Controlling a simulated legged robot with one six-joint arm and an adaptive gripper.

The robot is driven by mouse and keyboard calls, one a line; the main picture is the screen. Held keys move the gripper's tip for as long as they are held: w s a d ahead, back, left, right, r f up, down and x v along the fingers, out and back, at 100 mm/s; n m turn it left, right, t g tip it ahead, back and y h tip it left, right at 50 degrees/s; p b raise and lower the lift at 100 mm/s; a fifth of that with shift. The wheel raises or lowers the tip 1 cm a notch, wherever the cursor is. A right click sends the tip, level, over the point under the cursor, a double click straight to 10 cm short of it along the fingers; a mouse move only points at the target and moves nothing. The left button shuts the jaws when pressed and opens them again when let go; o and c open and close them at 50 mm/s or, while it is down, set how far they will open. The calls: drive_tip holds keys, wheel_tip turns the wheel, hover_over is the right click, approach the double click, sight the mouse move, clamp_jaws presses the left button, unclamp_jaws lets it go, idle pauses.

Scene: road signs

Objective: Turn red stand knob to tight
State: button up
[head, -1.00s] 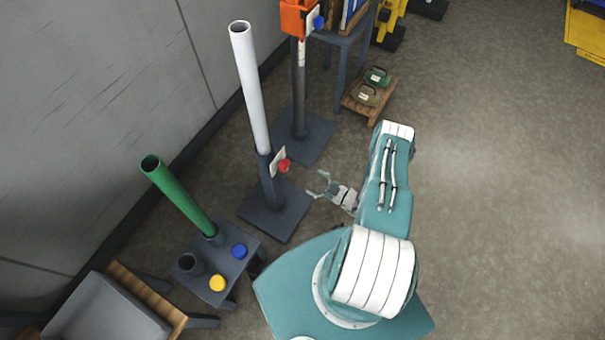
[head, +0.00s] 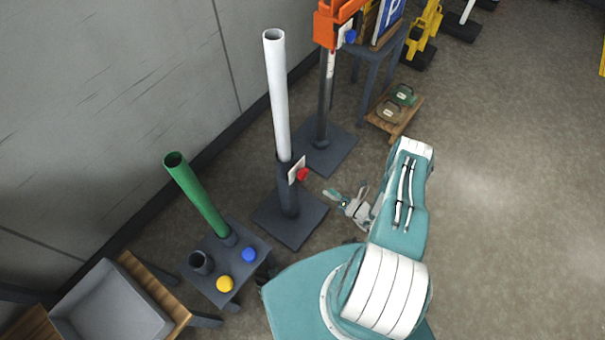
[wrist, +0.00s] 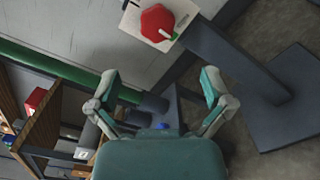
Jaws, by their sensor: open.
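The red knob (head: 303,174) sits on a pale plate (head: 297,168) on the dark stand (head: 288,195) that carries a white pole (head: 277,90). In the wrist view the red knob (wrist: 157,22) is at the top, with a white mark on its face, on the pale plate (wrist: 131,18). My gripper (head: 349,195) is to the right of the knob and apart from it. In the wrist view my gripper (wrist: 160,85) is open and empty, with the knob beyond its fingertips.
A small table (head: 218,295) with a green tube (head: 197,195), a blue knob (head: 249,254) and a yellow knob (head: 225,284) stands at lower left. Behind is an orange-topped stand (head: 338,25). A wooden pallet (head: 413,114) holds weights. Floor to the right is clear.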

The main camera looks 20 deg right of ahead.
sight(306, 176)
drive_tip(key=w+a+n, duration=0.2)
drive_tip(key=w+n, duration=0.1)
drive_tip(key=n, duration=0.1)
drive_tip(key=w+a+n, duration=0.2)
drive_tip(key=w+n, duration=0.1)
drive_tip(key=n, duration=0.1)
drive_tip(key=w+a+n, duration=0.2)
drive_tip(key=w+n, duration=0.1)
drive_tip(key=n, duration=0.2)
drive_tip(key=shift+w+a+r, duration=0.1)
drive_tip(key=shift+w+a, duration=0.1)
drive_tip(key=shift+w, duration=0.15)
drive_tip(key=c, duration=1.1)
